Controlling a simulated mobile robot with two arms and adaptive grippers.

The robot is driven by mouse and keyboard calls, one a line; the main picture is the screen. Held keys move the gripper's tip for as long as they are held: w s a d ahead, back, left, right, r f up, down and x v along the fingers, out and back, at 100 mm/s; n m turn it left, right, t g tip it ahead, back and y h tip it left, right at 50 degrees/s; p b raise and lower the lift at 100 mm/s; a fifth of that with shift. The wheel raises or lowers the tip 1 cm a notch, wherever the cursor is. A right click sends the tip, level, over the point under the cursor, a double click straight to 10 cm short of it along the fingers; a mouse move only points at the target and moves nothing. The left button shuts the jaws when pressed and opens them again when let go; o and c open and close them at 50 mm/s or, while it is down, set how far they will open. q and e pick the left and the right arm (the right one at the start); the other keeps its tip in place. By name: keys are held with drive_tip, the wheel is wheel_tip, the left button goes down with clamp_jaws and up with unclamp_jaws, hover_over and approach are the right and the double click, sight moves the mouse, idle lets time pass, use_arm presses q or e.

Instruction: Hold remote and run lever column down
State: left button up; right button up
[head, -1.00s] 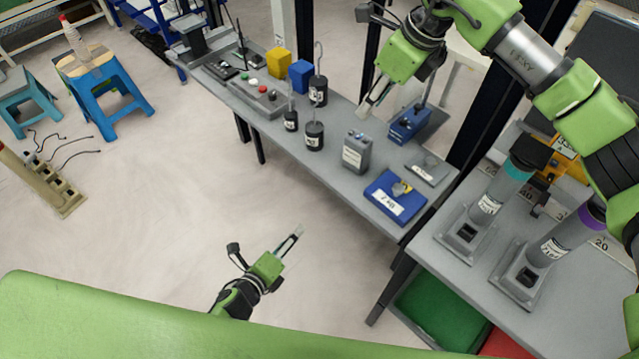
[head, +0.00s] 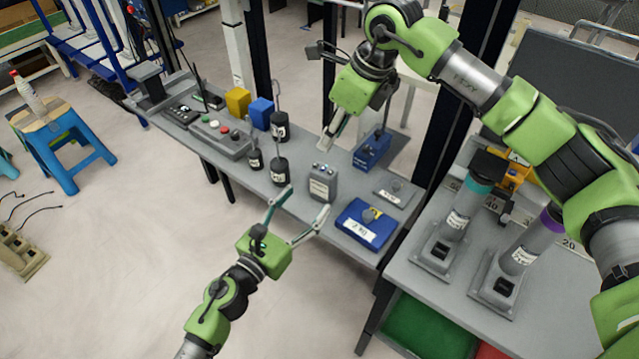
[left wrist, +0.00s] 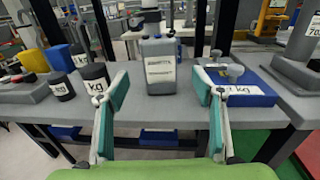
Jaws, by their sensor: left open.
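A small grey box with a white label and buttons on top, which looks like the remote (head: 322,183), stands upright near the table's front edge. It also shows in the left wrist view (left wrist: 158,82), centred beyond the fingers. My left gripper (head: 303,203) is open and empty in front of it, with the fingers spread to either side and apart from it. My right gripper (head: 331,138) hangs above the table behind the box; its finger gap is unclear. Two slanted grey columns, one with a teal ring (head: 455,217) and one with a purple ring (head: 522,256), stand at right; I cannot tell which is the lever column.
A blue block with a label (head: 363,224) lies right of the box. Black labelled weights (head: 279,172) stand to its left. A button panel (head: 222,136) and yellow (head: 238,101) and blue cubes (head: 261,113) sit farther left.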

sight(319, 186)
use_arm(q)
drive_tip(key=x, duration=0.8)
drive_tip(key=shift+w+d, duration=0.2)
drive_tip(key=shift+w, duration=0.1)
drive_tip(key=shift+c, duration=0.3)
drive_tip(key=c, duration=1.2)
drive_tip(key=shift+c, duration=0.2)
use_arm(e)
clamp_jaws()
